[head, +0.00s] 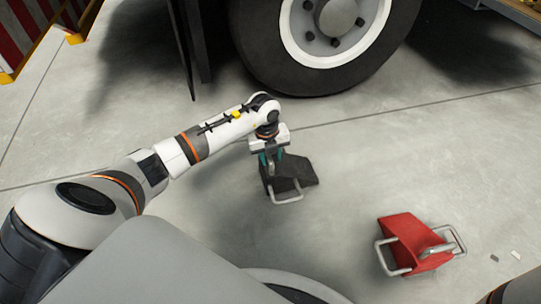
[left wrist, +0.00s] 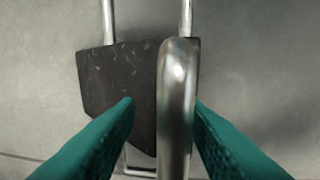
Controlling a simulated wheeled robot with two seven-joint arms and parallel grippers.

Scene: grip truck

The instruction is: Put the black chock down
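The black chock (head: 298,169) appears to rest on the concrete floor in front of the truck wheel, below my left gripper (head: 270,160). In the left wrist view the chock's dark rough face (left wrist: 115,80) shows with its shiny metal handle (left wrist: 177,85). The teal fingers of my left gripper (left wrist: 164,103) stand apart on either side of the handle. The left finger has a visible gap to the bar; the right finger is close beside it, and contact is unclear. My right gripper is out of view.
A red chock (head: 408,240) with metal handles stands on the floor to the right. The truck's large wheel (head: 325,45) is behind my left gripper. A red-and-white striped barrier (head: 25,35) is at the far left. The floor between the chocks is clear.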

